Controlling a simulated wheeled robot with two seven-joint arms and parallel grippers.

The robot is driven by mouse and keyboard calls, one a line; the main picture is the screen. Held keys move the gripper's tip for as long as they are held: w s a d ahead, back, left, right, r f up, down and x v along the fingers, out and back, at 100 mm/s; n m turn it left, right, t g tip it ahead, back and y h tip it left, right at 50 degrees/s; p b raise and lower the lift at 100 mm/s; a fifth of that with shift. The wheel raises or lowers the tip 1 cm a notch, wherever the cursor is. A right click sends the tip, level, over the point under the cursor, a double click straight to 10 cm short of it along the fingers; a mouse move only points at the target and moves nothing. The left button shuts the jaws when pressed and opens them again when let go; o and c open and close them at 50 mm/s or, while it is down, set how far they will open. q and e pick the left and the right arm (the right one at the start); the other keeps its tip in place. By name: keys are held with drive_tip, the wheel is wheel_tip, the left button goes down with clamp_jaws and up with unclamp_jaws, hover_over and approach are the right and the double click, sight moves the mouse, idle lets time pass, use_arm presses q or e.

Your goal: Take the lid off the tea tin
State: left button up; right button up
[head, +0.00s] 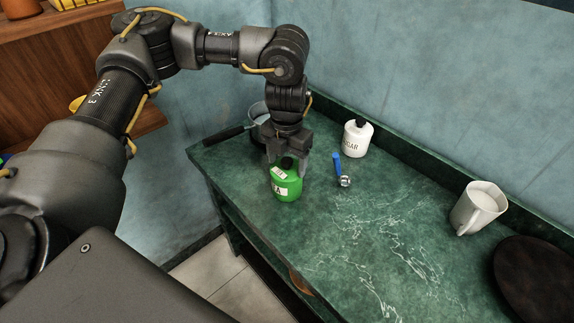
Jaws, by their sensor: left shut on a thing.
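The green tea tin (287,190) stands on the green marble counter, partly covered from above by my left gripper. A white label with dark letters is on its side. Its green lid (294,174), with a dark knob and a small white tag, is at the top of the tin. I cannot tell whether there is a gap between lid and tin. My left gripper (287,160) points down over the tin and is shut on the lid. My right gripper is not in view.
A saucepan (258,111) with a black handle is behind my gripper. A white sugar jar (356,139) and a blue-handled scoop (338,164) are to the right. A white jug (478,207) and a dark round object (535,277) are further right. The counter's (370,240) front middle is clear.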

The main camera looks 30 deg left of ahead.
sight(289, 180)
use_arm(q)
drive_tip(key=shift+f, duration=0.1)
